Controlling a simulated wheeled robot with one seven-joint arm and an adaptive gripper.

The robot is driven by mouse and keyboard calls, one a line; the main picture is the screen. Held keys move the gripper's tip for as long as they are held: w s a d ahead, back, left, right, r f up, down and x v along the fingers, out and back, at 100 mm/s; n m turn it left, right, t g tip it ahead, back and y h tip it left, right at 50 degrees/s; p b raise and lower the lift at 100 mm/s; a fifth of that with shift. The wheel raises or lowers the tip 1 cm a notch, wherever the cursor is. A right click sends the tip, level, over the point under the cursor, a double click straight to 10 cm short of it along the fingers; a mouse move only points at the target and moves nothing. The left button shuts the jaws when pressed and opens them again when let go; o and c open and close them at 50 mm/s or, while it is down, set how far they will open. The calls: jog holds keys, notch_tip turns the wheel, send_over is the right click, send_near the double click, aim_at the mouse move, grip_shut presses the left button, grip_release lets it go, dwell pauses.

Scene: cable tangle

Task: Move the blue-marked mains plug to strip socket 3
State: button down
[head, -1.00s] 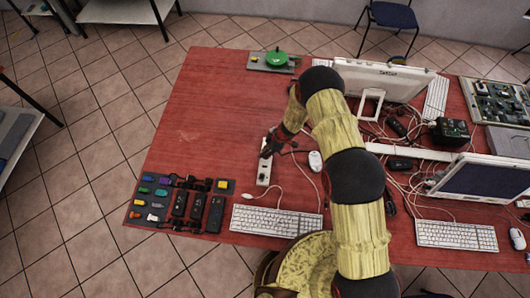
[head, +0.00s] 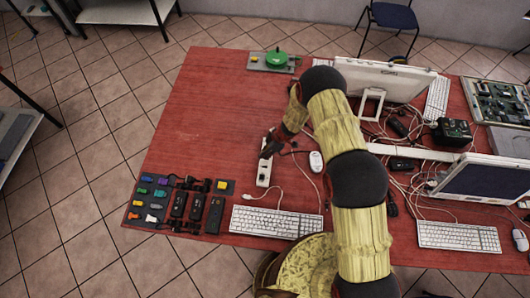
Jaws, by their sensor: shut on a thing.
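The white power strip (head: 264,174) lies on the red table, lengthwise away from me, left of the white mouse. My gripper (head: 269,152) is at the far end of the strip, coming down from the upper right. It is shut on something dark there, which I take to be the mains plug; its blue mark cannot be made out. Whether the plug is seated in a socket or just above the strip cannot be told. The socket numbers are too small to read. A dark piece with a cable shows just right of the gripper.
A dark mat (head: 132,216) with coloured connectors and black adapters lies at the left front. A keyboard (head: 275,222) is close in front of the strip, a mouse (head: 316,161) to its right. Tangled cables and monitors fill the right side. The table's left back is clear.

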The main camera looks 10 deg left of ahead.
jog(key=shift+f+b, duration=1.15)
jog(key=shift+b, duration=0.75)
jog(key=c, duration=1.6)
grip_release()
jog(key=shift+r, duration=0.1)
jog(key=shift+d+r, duration=0.2)
jog(key=shift+r, duration=0.3)
jog(key=v, duration=1)
jog(key=shift+d+r, duration=0.25)
jog(key=shift+r, duration=0.05)
jog(key=shift+s, duration=0.1)
